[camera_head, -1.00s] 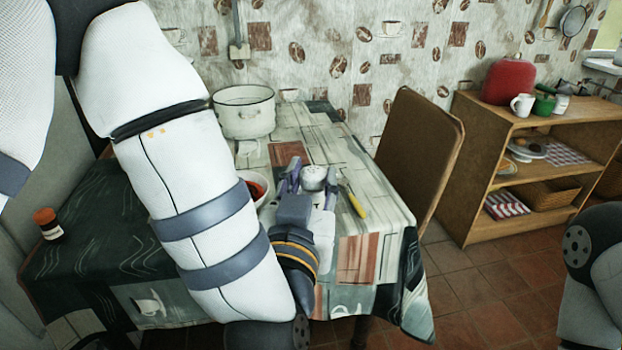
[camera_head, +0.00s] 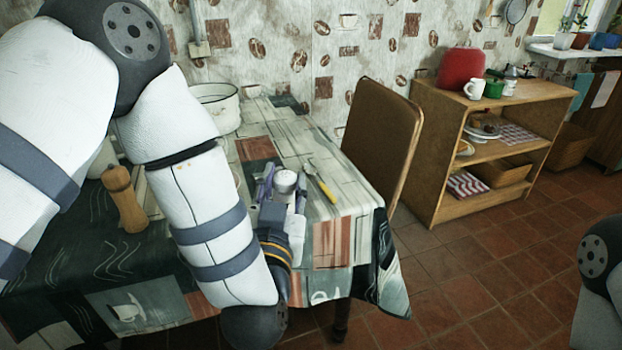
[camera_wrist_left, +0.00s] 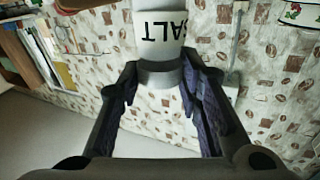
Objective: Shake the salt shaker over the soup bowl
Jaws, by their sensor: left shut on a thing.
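My left gripper (camera_head: 276,187) is shut on a white salt shaker (camera_head: 287,181) with a pale grey top, above the right part of the table. In the left wrist view the shaker (camera_wrist_left: 158,38) stands between the dark fingers of the gripper (camera_wrist_left: 163,92), and its "SALT" lettering appears upside down in that picture. The soup bowl is almost wholly hidden behind my left arm in the head view. I cannot tell how far the shaker is from it. My right gripper is out of view; only part of that arm shows at the right edge.
A yellow-handled utensil (camera_head: 324,188) lies right of the shaker. A wooden mill (camera_head: 123,200) stands on the table's left side, and a white enamel pot (camera_head: 222,107) at the back. A brown chair (camera_head: 383,140) is at the table's right side. A wooden shelf (camera_head: 435,170) stands beyond.

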